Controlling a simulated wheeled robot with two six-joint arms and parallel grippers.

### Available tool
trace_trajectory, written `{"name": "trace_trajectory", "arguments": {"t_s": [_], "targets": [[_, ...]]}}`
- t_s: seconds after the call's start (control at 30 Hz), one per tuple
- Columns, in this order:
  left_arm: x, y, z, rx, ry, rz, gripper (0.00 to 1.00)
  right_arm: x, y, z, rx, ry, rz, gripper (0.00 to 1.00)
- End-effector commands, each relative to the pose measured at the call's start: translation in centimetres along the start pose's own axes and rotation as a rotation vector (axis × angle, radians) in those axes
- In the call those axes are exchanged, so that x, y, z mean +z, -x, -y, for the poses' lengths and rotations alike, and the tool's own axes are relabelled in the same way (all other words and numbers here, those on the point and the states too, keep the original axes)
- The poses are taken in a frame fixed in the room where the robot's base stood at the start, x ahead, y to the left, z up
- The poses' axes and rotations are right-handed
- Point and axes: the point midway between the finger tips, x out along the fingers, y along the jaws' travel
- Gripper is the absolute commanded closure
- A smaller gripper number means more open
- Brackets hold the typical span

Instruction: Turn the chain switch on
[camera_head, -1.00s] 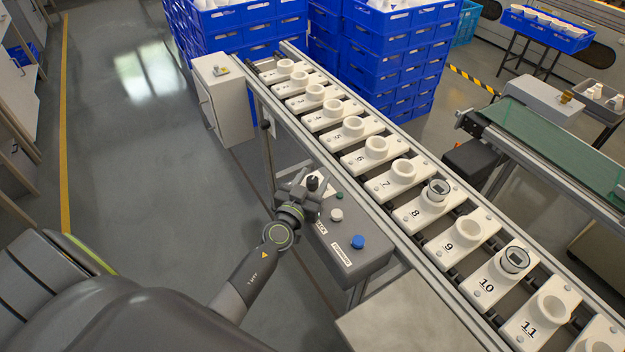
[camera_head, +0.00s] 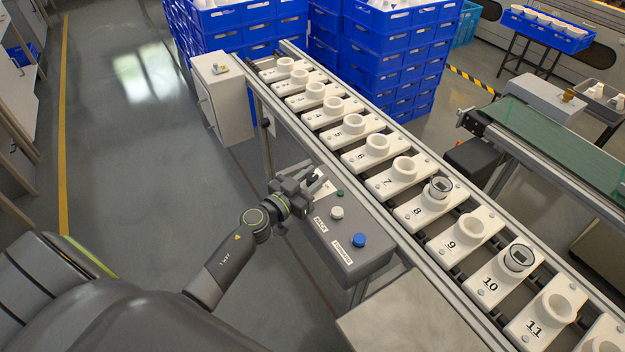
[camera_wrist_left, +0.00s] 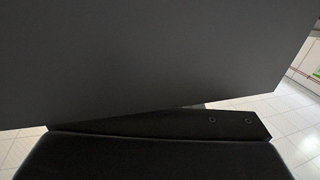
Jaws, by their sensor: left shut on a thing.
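The grey control box (camera_head: 350,232) stands beside the conveyor. It carries a white button (camera_head: 337,212) by the label BACK, a blue button (camera_head: 359,240) by the label FORWARD, and a small green piece (camera_head: 340,193). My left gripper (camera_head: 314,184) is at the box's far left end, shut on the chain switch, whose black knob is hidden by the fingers. How the switch is turned cannot be seen. In the left wrist view a dark grey surface fills most of the picture above my black gripper body. My right gripper is not in view.
The conveyor (camera_head: 375,195) runs diagonally with several numbered white carriers; carriers 8 (camera_head: 424,211) and 10 (camera_head: 497,281) hold round display pieces. A white cabinet (camera_head: 222,95) and stacked blue crates (camera_head: 385,60) stand behind. The floor at left is clear.

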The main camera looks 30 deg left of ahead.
Motion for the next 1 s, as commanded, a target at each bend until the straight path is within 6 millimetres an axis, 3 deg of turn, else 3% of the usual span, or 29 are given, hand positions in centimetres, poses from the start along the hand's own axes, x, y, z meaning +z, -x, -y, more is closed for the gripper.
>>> {"name": "trace_trajectory", "arguments": {"t_s": [0.47,1.0], "targets": [[0.0,0.0,0.1,0.45,-0.002,0.001,0.92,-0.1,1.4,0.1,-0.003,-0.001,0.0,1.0],[0.4,0.0,-0.1,0.848,-0.002,-0.002,0.92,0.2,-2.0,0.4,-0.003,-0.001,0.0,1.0]]}}
